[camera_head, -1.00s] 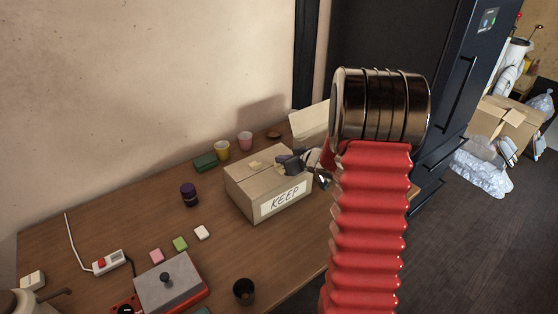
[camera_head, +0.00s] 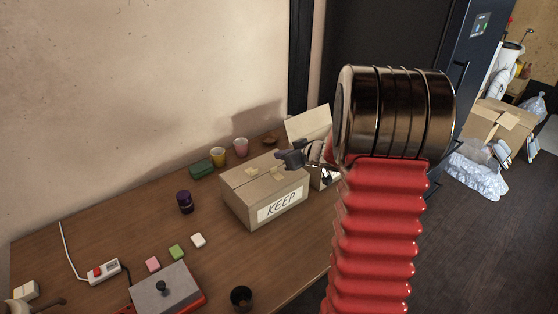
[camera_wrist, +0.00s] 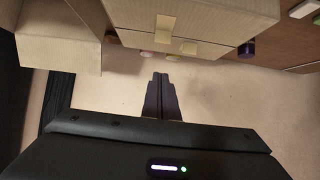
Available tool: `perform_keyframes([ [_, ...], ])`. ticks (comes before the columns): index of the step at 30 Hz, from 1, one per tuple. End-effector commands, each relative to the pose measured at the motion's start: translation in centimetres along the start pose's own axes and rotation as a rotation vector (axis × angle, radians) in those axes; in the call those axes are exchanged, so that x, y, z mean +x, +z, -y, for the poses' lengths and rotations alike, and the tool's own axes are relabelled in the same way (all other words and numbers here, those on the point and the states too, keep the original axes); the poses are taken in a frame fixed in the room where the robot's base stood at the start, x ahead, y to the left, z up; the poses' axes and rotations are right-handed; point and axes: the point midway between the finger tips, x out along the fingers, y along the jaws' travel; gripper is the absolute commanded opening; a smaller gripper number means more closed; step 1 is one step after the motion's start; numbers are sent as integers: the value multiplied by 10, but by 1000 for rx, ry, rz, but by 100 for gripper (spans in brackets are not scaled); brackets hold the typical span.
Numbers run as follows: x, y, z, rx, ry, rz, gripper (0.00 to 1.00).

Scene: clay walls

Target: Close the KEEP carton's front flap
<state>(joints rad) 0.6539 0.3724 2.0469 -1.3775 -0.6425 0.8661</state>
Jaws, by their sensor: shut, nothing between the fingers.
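The KEEP carton (camera_head: 238,204) is a tan cardboard box on the wooden table, its white KEEP label facing my body camera. Its top flaps look flat, with small pale tape-like patches on them; I see no flap of it standing up. It also shows at the top of the wrist view (camera_wrist: 225,30). My gripper (camera_head: 284,159) is at the carton's far right top edge; I cannot tell whether it touches. In the wrist view my gripper's dark fingers (camera_wrist: 161,77) are together with nothing between them.
An open carton (camera_head: 308,123) with a raised flap stands behind, to the right. A green block (camera_head: 201,170), yellow cup (camera_head: 218,156) and pink cup (camera_head: 240,147) stand behind the KEEP carton. A purple-lidded jar (camera_head: 185,202) is to its left. Table at front is partly clear.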

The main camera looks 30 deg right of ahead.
Motion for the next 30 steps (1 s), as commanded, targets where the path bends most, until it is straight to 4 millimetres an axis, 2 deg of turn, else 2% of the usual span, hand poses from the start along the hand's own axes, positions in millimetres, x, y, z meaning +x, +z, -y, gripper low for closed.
perform_keyframes([
  [15, -64, -16, 0, -2, 1, -1, 0],
  [21, -72, -17, 1, 0, -2, 0, 0],
  [30, -72, -17, 1, 0, -2, 0, 0],
])
